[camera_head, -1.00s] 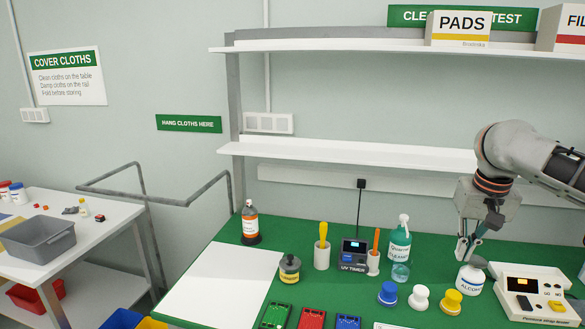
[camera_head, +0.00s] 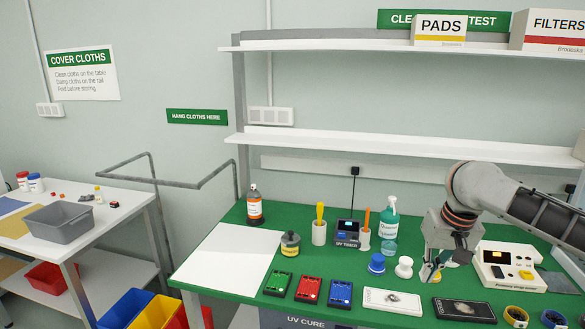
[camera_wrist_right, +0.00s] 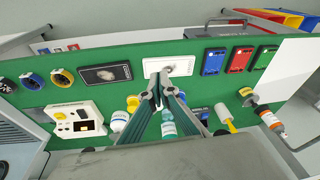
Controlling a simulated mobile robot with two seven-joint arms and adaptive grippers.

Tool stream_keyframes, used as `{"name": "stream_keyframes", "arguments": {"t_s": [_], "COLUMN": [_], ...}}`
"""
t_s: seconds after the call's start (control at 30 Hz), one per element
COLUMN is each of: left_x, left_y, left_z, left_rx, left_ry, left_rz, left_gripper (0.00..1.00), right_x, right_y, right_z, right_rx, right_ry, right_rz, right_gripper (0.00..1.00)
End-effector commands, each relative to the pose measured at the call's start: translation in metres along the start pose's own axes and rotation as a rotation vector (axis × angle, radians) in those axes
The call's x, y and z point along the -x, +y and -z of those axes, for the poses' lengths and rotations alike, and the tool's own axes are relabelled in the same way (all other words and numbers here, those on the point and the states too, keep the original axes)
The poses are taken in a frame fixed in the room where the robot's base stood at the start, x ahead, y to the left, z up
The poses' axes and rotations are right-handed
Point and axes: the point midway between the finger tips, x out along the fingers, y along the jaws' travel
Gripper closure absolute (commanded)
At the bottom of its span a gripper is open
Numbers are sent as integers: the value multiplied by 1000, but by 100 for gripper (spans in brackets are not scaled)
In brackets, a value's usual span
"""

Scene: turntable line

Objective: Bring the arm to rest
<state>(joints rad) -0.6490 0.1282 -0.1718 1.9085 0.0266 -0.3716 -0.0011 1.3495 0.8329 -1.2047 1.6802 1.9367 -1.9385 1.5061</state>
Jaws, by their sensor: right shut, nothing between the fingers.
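My right gripper (camera_head: 431,274) hangs pointing down over the green bench (camera_head: 215,272), in front of the back row of bottles. Its fingers are together and hold nothing; they also show closed in the right wrist view (camera_wrist_right: 161,98). The arm reaches in from the right edge of the head view. In the wrist view the fingertips overlap the edge of a white boxed phone-like item (camera_wrist_right: 152,68). A white bottle (camera_wrist_right: 119,121) stands beside the fingers there; in the head view the gripper mostly hides it. My left gripper is not in view.
A green spray bottle (camera_head: 390,228), a blue-capped pot (camera_head: 377,264) and a white one (camera_head: 404,267) stand left of the gripper. A white meter (camera_head: 511,272) is at its right. Green, red and blue boards (camera_head: 308,290) lie in front. A shelf (camera_head: 400,150) crosses above.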

Motion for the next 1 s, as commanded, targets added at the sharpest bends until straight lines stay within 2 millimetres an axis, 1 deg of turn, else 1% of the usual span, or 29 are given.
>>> {"name": "stream_keyframes", "arguments": {"t_s": [0.03,0.13,0.3,0.4,0.5,0.6,0.7,0.8,0.93,1.0], "left_x": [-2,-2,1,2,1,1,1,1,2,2], "left_y": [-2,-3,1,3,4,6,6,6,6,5], "left_z": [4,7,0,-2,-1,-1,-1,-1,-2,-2], "left_rx": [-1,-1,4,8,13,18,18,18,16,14], "left_ry": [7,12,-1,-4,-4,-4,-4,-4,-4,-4], "left_rz": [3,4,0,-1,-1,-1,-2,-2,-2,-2], "left_gripper": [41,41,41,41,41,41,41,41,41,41], "right_x": [-17,-49,-108,-138,-163,-186,-205,-223,-243,-253], "right_y": [-13,-40,-94,-123,-149,-169,-183,-191,-190,-185], "right_z": [-6,-15,-40,-56,-74,-92,-110,-128,-153,-168], "right_rx": [26,81,180,223,255,274,284,285,279,275], "right_ry": [-1,14,62,103,153,209,273,340,431,479], "right_rz": [23,81,207,281,351,411,457,485,494,481], "right_gripper": [100,100,100,100,100,100,100,100,100,100]}}
